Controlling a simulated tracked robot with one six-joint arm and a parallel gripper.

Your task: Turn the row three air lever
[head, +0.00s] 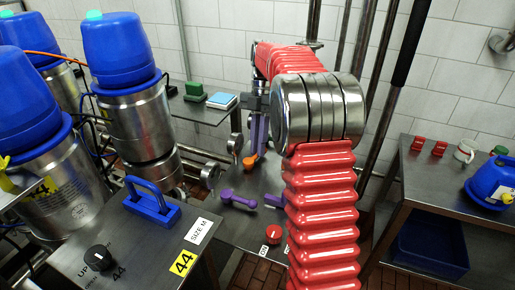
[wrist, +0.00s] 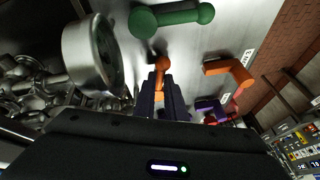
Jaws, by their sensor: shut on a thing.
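My gripper (wrist: 162,90) points down at the valve panel, its dark purple fingers shut on an orange lever (wrist: 162,66), whose end shows just beyond the fingertips in the wrist view. In the head view my gripper (head: 256,148) is partly hidden behind my red-sleeved arm, with the orange lever (head: 249,161) at its tips. A second orange lever (wrist: 232,70), L-shaped, stands apart to the right in the wrist view. I cannot read which lever is labelled as row three air.
A green lever (wrist: 172,15) and a round steel fitting (wrist: 91,52) are close to my gripper. A purple lever (head: 238,200) and a red knob (head: 273,233) are on the panel. Steel tanks with blue tops (head: 122,52) stand left; a side table (head: 447,184) stands right.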

